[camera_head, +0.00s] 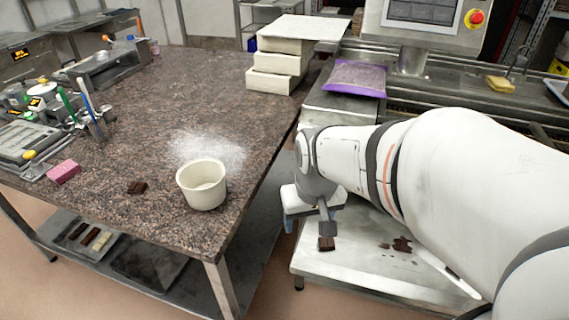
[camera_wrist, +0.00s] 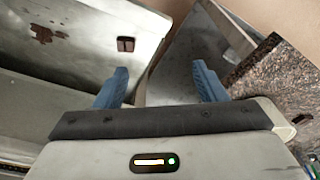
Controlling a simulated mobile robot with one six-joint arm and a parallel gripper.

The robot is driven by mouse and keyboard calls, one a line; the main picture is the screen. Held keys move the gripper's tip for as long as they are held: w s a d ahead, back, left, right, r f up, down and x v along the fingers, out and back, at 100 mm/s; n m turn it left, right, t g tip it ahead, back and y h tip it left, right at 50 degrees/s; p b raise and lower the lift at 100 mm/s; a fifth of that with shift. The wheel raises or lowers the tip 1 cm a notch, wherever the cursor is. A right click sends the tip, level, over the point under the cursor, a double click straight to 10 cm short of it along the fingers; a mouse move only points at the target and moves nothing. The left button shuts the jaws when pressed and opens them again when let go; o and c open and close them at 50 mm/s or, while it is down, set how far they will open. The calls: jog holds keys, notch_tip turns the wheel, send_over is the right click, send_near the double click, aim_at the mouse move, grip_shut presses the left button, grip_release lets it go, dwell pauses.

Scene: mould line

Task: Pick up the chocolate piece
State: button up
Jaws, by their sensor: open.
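A small dark chocolate piece (camera_head: 326,243) lies on the low pale metal surface (camera_head: 350,262) at the right of the granite table. In the wrist view the chocolate piece (camera_wrist: 126,44) lies beyond the tip of the left blue finger, outside the gap between the fingers. My gripper (camera_head: 308,224) is above the low surface, beside and above the piece in the head view. In the wrist view my gripper (camera_wrist: 160,70) is open and empty. Another chocolate piece (camera_head: 137,187) lies on the granite table.
Brown smears (camera_head: 402,244) mark the low surface, with a pale long tool (camera_head: 450,274) near them. A white cup (camera_head: 202,185) and white powder (camera_head: 205,150) are on the granite table (camera_head: 150,100). Stacked pale boxes (camera_head: 275,72) and a purple-edged bag (camera_head: 355,78) stand behind.

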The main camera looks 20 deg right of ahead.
jog(key=w+d+f+m+g+p, duration=0.1)
jog(key=w+d+f+p, duration=0.1)
jog(key=w+d+f, duration=0.55)
jog(key=m+g+p, duration=0.1)
send_over(327, 242)
jog(key=f, duration=0.9)
jog(key=shift+s+d, duration=0.1)
jog(key=shift+d, duration=0.15)
jog(key=shift+a+f+p, duration=0.15)
jog(key=shift+f+p, duration=0.1)
jog(key=shift+f, duration=1.25)
jog(key=shift+a+f+p, duration=0.15)
jog(key=shift+f+p, duration=0.1)
jog(key=shift+f, duration=1.2)
jog(key=c, duration=1.1)
